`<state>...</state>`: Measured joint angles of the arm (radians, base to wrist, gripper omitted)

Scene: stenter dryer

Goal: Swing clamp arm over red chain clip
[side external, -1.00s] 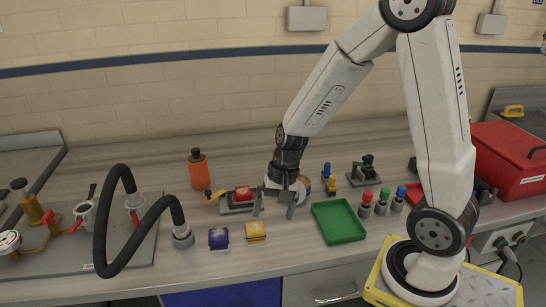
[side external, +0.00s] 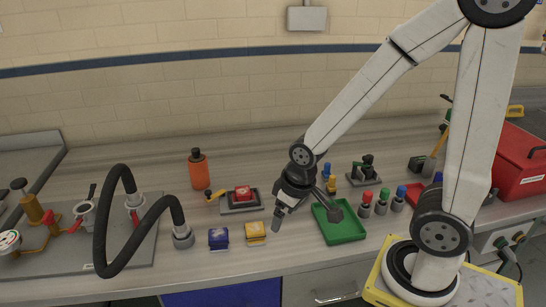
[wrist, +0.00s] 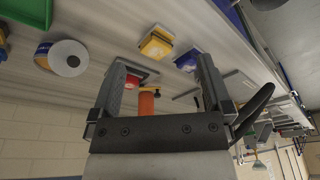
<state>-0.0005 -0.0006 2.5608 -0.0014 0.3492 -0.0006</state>
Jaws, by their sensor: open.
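The red chain clip (side external: 242,191) sits on a dark grey base (side external: 240,208) at the middle of the bench. The clamp arm with its yellow handle (side external: 217,195) sticks out to the left of the clip and does not lie over it. In the wrist view the red clip (wrist: 134,79) shows between my fingers in the distance, partly hidden by the left finger. My gripper (side external: 306,219) is open and empty, above the bench to the right of the clip, by the green tray. It touches neither clip nor clamp arm.
A green tray (side external: 345,231) lies beneath and right of my gripper. Yellow (side external: 255,231) and blue (side external: 218,238) blocks stand in front of the clip. An orange bottle (side external: 198,170) stands behind it, left. A black hose (side external: 104,225) arches at left. A tape roll (wrist: 68,58) shows in the wrist view.

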